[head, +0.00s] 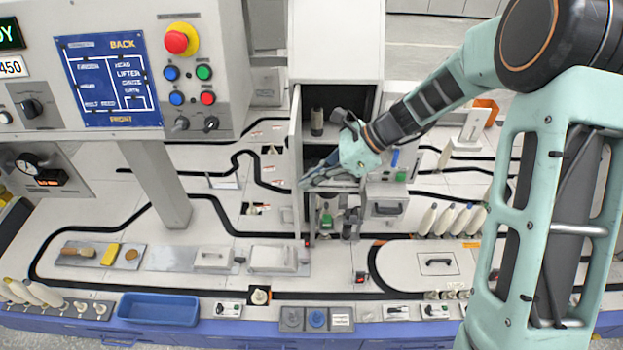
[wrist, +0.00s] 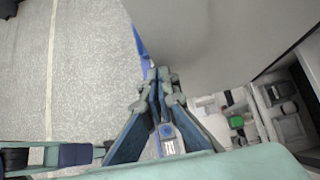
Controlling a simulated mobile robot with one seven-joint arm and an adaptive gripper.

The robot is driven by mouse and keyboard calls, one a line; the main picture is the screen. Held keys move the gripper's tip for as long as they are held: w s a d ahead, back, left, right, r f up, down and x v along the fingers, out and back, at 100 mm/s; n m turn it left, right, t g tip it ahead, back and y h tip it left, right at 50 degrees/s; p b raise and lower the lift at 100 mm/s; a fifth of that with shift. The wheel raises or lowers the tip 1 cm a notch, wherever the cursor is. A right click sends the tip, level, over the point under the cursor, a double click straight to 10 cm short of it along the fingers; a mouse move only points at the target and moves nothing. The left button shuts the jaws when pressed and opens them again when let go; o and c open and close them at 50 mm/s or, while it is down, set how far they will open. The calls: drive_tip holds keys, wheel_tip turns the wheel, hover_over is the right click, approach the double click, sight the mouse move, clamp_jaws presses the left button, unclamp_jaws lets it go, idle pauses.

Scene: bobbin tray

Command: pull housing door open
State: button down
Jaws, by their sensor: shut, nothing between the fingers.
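The white housing (head: 335,45) stands at the centre of the head view with a dark interior. Its door (head: 296,150) is swung out at the left side and shows nearly edge-on, so the housing front is open. My gripper (head: 304,184) is in front of the opening, its fingertips at the door's inner side near the free edge. In the wrist view my gripper (wrist: 160,76) has its fingers together and empty, beside a large grey panel that looks like the door (wrist: 225,35). I cannot tell whether the fingertips touch it. The door handle is not visible.
Inside the housing stands a dark cylinder (head: 317,122). White bobbins (head: 447,220) stand to the right. A control panel with a red button (head: 181,39) overhangs at the left. A blue tray (head: 158,309) lies at the front.

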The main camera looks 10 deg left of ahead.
drive_tip(key=shift+m+t, duration=0.6)
drive_tip(key=shift+m, duration=0.2)
drive_tip(key=a, duration=0.1)
drive_tip(key=s+a, duration=0.1)
drive_tip(key=a, duration=0.3)
drive_tip(key=shift+s+b, duration=0.3)
drive_tip(key=s+d+r, duration=0.1)
drive_tip(key=d+r, duration=0.6)
drive_tip(key=d, duration=0.4)
